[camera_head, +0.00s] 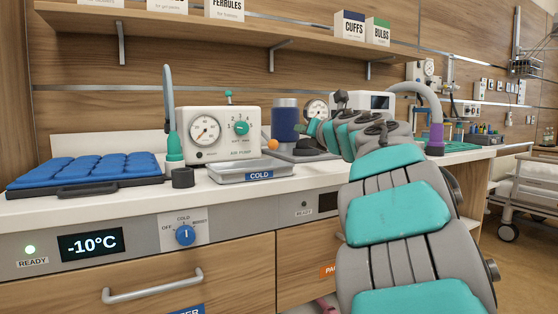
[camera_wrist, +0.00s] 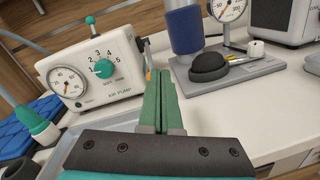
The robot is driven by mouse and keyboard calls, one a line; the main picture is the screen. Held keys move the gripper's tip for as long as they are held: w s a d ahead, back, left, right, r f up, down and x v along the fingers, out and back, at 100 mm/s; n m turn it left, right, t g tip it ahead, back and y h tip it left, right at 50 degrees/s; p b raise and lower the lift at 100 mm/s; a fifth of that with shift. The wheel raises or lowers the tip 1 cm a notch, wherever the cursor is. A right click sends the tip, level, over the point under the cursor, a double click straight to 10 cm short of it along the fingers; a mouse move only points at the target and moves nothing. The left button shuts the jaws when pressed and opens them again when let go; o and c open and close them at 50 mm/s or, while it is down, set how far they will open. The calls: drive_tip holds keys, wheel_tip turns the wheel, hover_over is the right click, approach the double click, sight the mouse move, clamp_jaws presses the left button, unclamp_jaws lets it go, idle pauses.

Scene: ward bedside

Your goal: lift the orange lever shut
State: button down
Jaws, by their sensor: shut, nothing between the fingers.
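The white air pump (camera_head: 219,150) stands on the counter, with a round gauge and a green dial on its front. It also shows at the left of the wrist view (camera_wrist: 90,62). A small orange knob (camera_head: 272,144), apparently the lever's end, shows low beside the pump's right side. In the wrist view, a sliver of orange (camera_wrist: 148,74) shows just left of my fingertips, and my fingers hide part of it. My gripper (camera_wrist: 164,74) has its green fingers together and empty. In the head view its tips (camera_head: 310,127) are right of the orange knob; contact cannot be told.
A blue cuff cylinder (camera_head: 286,120) and a black dome (camera_head: 307,147) stand on a grey base right of the pump. A metal tray (camera_head: 237,171) labelled COLD lies in front. Blue cold packs (camera_head: 105,169) lie at the left. A shelf (camera_head: 180,23) runs above.

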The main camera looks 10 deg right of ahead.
drive_tip(key=f+n+g, duration=0.1)
drive_tip(key=f, duration=0.1)
drive_tip(key=a+f+n+g+y, duration=0.1)
drive_tip(key=f+n, duration=0.1)
drive_tip(key=w+a+f+n+g, duration=0.1)
drive_tip(key=f, duration=0.1)
drive_tip(key=shift+n+y, duration=0.3)
drive_tip(key=shift+n, duration=0.1)
drive_tip(key=shift+w, duration=0.1)
drive_tip(key=shift+p+x, duration=0.9)
drive_tip(key=shift+x, duration=4)
drive_tip(key=shift+r, duration=0.1)
drive_tip(key=shift+r, duration=0.1)
